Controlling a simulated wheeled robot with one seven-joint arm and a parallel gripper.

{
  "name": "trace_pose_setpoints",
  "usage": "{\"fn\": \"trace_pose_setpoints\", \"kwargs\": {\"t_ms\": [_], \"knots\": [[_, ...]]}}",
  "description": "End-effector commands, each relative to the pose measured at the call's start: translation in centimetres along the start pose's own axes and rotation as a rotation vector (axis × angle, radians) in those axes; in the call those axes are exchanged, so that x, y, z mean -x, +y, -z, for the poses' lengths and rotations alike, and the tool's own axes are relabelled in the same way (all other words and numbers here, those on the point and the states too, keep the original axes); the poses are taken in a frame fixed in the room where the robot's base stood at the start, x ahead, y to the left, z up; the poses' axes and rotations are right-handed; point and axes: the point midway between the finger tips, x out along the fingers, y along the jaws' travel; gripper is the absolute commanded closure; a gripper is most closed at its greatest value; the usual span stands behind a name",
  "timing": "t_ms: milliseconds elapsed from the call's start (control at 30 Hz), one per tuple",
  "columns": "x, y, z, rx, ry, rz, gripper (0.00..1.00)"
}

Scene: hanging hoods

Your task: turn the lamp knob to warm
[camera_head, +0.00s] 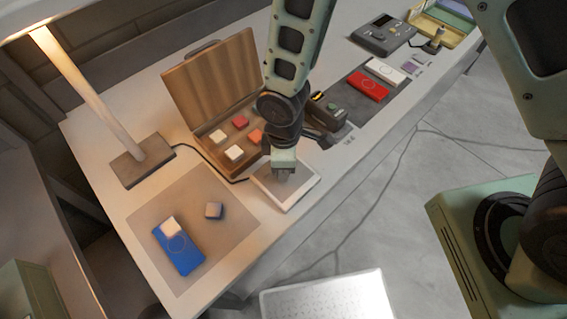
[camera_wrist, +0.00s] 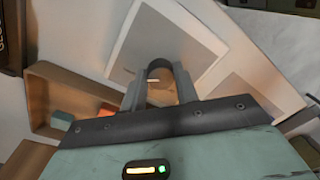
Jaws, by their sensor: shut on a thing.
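The lamp (camera_head: 95,90) stands at the left of the table on a flat brown base (camera_head: 141,160), and its head glows at the top left. A dark cable runs from the base toward a white-rimmed panel (camera_head: 300,198) near the table's front edge. The panel also shows in the wrist view (camera_wrist: 128,48). My gripper (camera_head: 283,175) points down over the panel. In the wrist view its fingers (camera_wrist: 160,88) are shut on a dark round knob (camera_wrist: 158,66), with a small pale mark visible between them. In the head view my gripper hides the knob.
An open wooden box (camera_head: 213,85) with several coloured blocks stands just behind the panel. A dark device (camera_head: 330,112) stands close right of my gripper.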

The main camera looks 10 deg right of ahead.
Motion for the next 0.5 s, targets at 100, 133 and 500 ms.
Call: {"fn": "trace_pose_setpoints", "kwargs": {"t_ms": [100,133,500], "knots": [[0.1,0.05,0.06,-0.002,0.002,-0.001,0.93],[0.1,0.05,0.06,-0.002,0.002,-0.001,0.93],[0.05,0.03,0.03,0.0,0.001,-0.001,0.48]]}}
